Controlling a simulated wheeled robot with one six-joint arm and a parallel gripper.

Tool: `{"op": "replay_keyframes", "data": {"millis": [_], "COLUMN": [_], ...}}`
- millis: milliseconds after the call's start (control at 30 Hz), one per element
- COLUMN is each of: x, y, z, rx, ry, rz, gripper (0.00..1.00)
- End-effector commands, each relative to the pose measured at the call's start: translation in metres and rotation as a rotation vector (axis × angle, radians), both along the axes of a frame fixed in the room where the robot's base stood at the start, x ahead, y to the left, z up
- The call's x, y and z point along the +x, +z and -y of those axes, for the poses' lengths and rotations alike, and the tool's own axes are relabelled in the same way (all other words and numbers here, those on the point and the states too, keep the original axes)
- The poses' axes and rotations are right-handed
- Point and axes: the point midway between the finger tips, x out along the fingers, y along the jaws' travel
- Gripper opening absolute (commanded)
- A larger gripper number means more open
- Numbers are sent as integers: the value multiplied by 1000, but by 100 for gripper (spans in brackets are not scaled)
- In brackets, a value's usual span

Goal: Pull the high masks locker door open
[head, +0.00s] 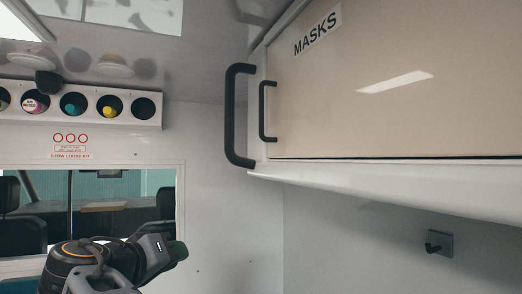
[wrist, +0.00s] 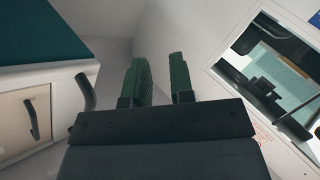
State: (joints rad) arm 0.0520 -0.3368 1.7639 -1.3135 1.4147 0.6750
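The masks locker door (head: 400,110) is a wide beige panel high on the right in the head view, with a "MASKS" label (head: 317,33) at its upper left. It looks shut. Its small dark upright handle (head: 267,111) is near its left edge. My gripper (head: 177,251) is at the lower left of the head view, well below and left of the handle and apart from it. In the wrist view my gripper's two green fingers (wrist: 161,80) are apart with nothing between them.
A larger dark grab handle (head: 236,115) stands out just left of the door handle. A hook (head: 438,243) is on the wall below the locker. A rack of round holes (head: 90,104) is above a window.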

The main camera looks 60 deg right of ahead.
Motion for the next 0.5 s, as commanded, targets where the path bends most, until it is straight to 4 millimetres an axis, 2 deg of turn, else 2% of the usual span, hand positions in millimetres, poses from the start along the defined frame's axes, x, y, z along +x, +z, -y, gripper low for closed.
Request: {"op": "replay_keyframes", "data": {"millis": [33,100,200,300,400,500], "x": [-7,-22,-45,-64,-78,-88], "y": [49,100,158,198,222,236], "z": [6,10,9,3,-3,-5], "rx": [-103,-240,-408,-539,-629,-681], "ry": [-77,-179,-299,-385,-441,-474], "rz": [86,209,364,485,568,614], "gripper": [22,22,22,22,22,22]}}
